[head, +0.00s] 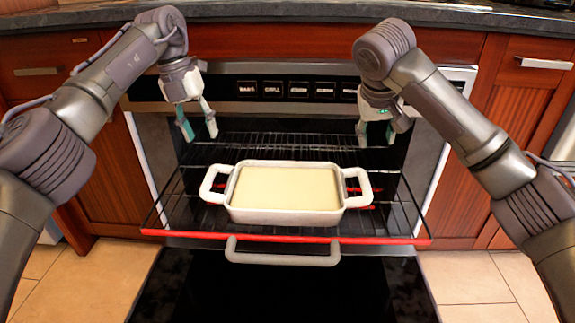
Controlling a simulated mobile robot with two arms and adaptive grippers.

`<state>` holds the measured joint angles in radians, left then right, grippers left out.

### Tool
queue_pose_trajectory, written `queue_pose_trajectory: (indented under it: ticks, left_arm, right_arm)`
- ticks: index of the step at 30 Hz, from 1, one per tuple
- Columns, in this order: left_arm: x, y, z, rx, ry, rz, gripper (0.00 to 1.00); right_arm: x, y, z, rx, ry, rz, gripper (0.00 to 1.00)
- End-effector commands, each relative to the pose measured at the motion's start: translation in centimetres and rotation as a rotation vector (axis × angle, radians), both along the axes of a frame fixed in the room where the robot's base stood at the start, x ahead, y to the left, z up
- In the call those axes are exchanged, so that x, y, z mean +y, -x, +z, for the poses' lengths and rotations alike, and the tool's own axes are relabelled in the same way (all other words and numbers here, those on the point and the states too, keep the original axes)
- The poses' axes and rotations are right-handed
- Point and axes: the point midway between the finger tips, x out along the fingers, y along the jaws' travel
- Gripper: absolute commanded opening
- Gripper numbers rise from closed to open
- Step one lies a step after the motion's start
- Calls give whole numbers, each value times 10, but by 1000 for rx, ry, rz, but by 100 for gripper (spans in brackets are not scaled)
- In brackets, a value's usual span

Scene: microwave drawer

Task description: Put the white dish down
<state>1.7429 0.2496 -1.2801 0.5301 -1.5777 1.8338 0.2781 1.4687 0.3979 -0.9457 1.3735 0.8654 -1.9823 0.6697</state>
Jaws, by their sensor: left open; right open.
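The white dish (284,216), a rectangular baking dish with a loop handle at each end and a pale cream filling, sits level on the pulled-out wire rack (160,215) of the oven. My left gripper (198,130) is open and empty, above and behind the dish's left handle, apart from it. My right gripper (376,134) is open and empty, above and behind the right handle, also apart from it. Its fingers are partly hidden by its own wrist and body.
The rack has a red front edge (190,235). The oven door (270,290) is folded down in front, with a grey bar handle (283,258). Red wooden cabinets (515,105) flank the oven. A dark countertop (290,12) runs above. The tiled floor (475,275) is clear.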

Motion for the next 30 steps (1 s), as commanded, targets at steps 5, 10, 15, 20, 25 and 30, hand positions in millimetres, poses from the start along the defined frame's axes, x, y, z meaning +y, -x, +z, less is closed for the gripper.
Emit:
queue_pose_trajectory:
  ticks: [5,10,15,20,25,30]
  left_arm:
    - [0,0,45,0,0,0,47]
    - [0,0,77,0,0,0,47]
    - [0,0,109,0,0,0,47]
    - [0,0,139,0,0,0,47]
    - [0,0,165,0,0,0,47]
    - [0,0,174,1,0,0,47]
  right_arm:
    - [0,0,45,0,0,0,47]
    - [0,0,77,0,0,0,47]
    - [0,0,109,0,0,0,47]
    - [0,0,139,0,0,0,47]
    - [0,0,165,0,0,0,47]
    - [1,1,176,-1,0,0,47]
